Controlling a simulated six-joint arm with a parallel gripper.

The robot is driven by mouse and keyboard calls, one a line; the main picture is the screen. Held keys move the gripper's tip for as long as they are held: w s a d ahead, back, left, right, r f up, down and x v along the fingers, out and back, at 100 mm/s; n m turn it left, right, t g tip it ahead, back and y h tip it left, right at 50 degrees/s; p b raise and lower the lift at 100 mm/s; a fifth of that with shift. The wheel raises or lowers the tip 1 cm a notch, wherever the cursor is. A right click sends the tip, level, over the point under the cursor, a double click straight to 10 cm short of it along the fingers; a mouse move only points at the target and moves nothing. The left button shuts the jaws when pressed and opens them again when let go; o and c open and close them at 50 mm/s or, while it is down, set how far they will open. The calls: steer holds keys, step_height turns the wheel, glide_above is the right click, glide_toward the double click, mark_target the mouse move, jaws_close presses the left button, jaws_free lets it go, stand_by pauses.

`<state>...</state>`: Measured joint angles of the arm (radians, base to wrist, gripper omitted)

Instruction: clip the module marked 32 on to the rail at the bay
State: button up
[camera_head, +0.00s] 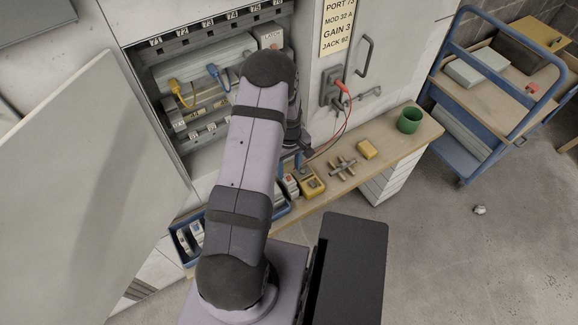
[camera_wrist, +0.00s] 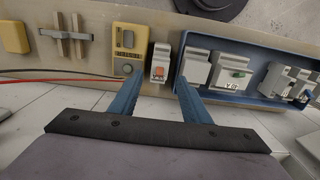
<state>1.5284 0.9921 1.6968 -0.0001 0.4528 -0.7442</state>
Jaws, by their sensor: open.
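My gripper (camera_wrist: 159,84) is open and empty, its two blue fingers reaching toward the bench. A white module (camera_wrist: 159,70) with an orange-red patch stands just beyond and between the fingertips, apparently not held. More white modules (camera_wrist: 232,70) sit in a blue tray (camera_wrist: 215,98) to its right. I cannot read a 32 on any module. In the head view the open cabinet shows a rail (camera_head: 200,125) with modules, below a numbered strip (camera_head: 208,24) starting at 71. My arm hides part of the cabinet and tray.
A yellow meter (camera_wrist: 129,48) stands left of the module, with red and black leads nearby. The cabinet door (camera_head: 80,190) is swung open at left. A blue trolley (camera_head: 455,150) stands right.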

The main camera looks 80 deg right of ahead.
mark_target(289, 179)
steer(key=shift+f+b, duration=2.35)
steer(key=shift+f, duration=1.05)
steer(key=shift+c, duration=0.6)
jaws_close()
steer(key=shift+r+p, duration=0.85)
steer(key=shift+r, duration=0.3)
steer(key=shift+r+p, duration=2.15)
steer(key=shift+r, duration=0.75)
steer(key=shift+d, duration=0.1)
